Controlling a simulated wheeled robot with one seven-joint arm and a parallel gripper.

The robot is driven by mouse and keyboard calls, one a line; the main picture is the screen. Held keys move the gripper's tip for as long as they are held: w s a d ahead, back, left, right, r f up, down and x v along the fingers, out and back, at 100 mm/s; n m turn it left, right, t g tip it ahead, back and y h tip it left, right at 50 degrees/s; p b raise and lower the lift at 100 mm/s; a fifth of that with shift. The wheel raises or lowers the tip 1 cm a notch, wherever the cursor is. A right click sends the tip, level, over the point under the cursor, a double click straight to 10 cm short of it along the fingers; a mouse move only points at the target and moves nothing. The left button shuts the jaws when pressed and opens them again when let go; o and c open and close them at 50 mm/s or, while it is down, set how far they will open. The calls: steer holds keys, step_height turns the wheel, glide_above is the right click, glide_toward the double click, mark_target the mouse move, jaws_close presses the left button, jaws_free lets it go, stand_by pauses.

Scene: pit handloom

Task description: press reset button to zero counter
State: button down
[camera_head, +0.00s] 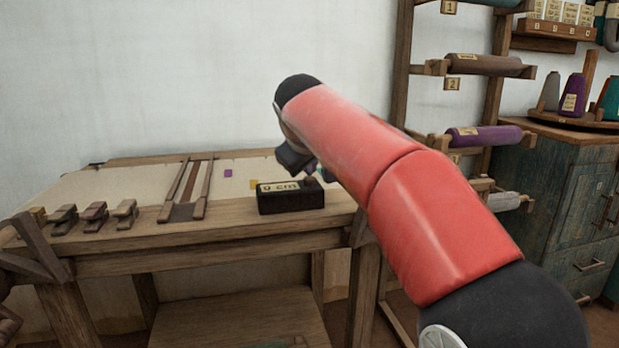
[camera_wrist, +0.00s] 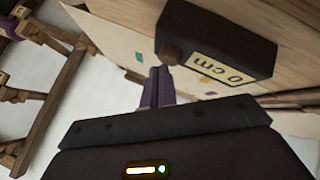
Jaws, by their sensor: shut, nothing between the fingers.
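The counter (camera_head: 291,203) is a black box on the wooden table, with a pale label reading "0 cm". It also shows in the wrist view (camera_wrist: 228,34), where the label reads "0 cm". A small brown round knob, seemingly the reset button (camera_wrist: 171,53), sits at the label's end of the box; it also shows in the head view (camera_head: 311,181). My gripper (camera_wrist: 158,84) is shut and empty, its fingertips near the button. Contact cannot be told. In the head view my gripper (camera_head: 313,168) is over the counter's right end, partly hidden by my arm.
Several wooden clamps (camera_head: 95,217) and a wooden frame (camera_head: 187,190) stand on the table (camera_head: 240,237) left of the counter. A rack with thread rolls (camera_head: 485,137) rises at right, beside a blue cabinet (camera_head: 575,200). Open tabletop lies behind the counter.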

mark_target(309, 180)
steer(key=shift+f, duration=0.3)
steer(key=shift+r, duration=0.1)
stand_by(0.3)
steer(key=shift+r+p, duration=0.9)
steer(key=shift+r, duration=0.05)
steer(key=shift+r, duration=0.1)
step_height(309, 180, up, 3)
steer(key=p, duration=0.2)
steer(key=shift+f+p, duration=0.2)
steer(key=shift+p, duration=0.2)
steer(key=shift+r, duration=1.1)
steer(key=shift+d, duration=0.1)
